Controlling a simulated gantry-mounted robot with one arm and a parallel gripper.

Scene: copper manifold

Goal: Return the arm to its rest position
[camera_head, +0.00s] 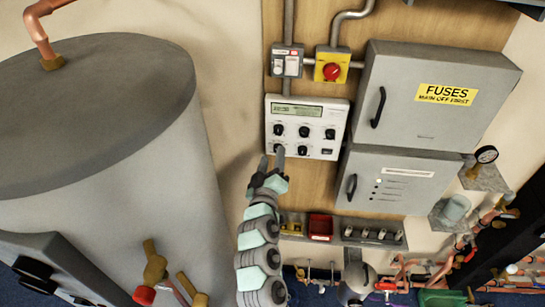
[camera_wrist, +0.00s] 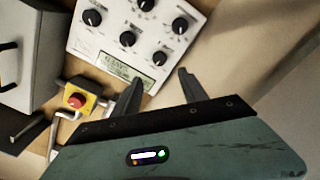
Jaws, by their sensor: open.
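My gripper (camera_head: 272,160) is in front of the lower left part of a white control panel (camera_head: 335,119) with black knobs and a small display. Its two fingers are apart and nothing shows between them. In the wrist view my gripper (camera_wrist: 157,88) is also open, with the fingers near the panel's (camera_wrist: 100,45) display edge. I cannot tell whether a finger touches the panel. My arm reaches up from the bottom middle of the head view.
A large grey tank (camera_head: 120,190) fills the left. Grey fuse boxes (camera_head: 420,95) stand right of the panel, and a yellow box with a red button (camera_head: 332,68) is above it.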

